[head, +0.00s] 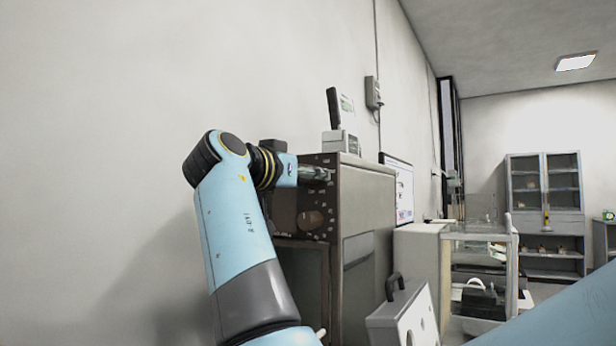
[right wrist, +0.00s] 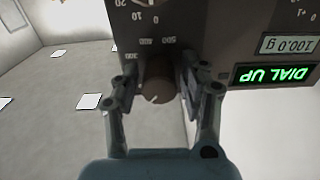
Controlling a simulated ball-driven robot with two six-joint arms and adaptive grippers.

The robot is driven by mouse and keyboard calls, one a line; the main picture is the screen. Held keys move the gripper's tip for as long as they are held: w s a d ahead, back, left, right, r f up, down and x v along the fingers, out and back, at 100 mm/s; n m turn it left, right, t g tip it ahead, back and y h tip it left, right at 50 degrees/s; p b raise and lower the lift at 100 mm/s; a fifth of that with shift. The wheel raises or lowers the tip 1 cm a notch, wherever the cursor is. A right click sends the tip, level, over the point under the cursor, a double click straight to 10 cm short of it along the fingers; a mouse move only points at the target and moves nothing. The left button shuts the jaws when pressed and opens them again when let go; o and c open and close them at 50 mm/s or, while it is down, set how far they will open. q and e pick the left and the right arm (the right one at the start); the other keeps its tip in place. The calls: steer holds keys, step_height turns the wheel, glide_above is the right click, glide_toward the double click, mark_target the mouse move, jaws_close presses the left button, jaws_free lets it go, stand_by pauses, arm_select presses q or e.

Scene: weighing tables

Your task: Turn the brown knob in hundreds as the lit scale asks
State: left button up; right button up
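In the right wrist view, which is upside down, the brown knob (right wrist: 157,84) stands out from a dark panel (right wrist: 222,30). Numbers in hundreds ring it, partly hidden, and a pale mark shows on its face. My right gripper (right wrist: 158,76) has a finger on each side of the knob, seemingly against it. A lit green display (right wrist: 274,74) reads "DIAL UP"; a pale display beside it (right wrist: 288,45) reads "100.0 g". In the head view, my right gripper (head: 318,174) is at the upper part of the cabinet (head: 362,205). My left gripper is not seen.
Another dial with tens (right wrist: 140,3) is cut off at the wrist view's edge. In the head view, a brown round part (head: 311,220) sits lower on the cabinet face. A device (head: 341,142) stands on top. A pale handled case (head: 404,318) stands in front.

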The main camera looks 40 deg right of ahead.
steer(key=shift+o, duration=0.6)
steer(key=shift+r, duration=0.1)
step_height(320, 180, up, 10)
steer(key=shift+f, duration=0.1)
stand_by(1.2)
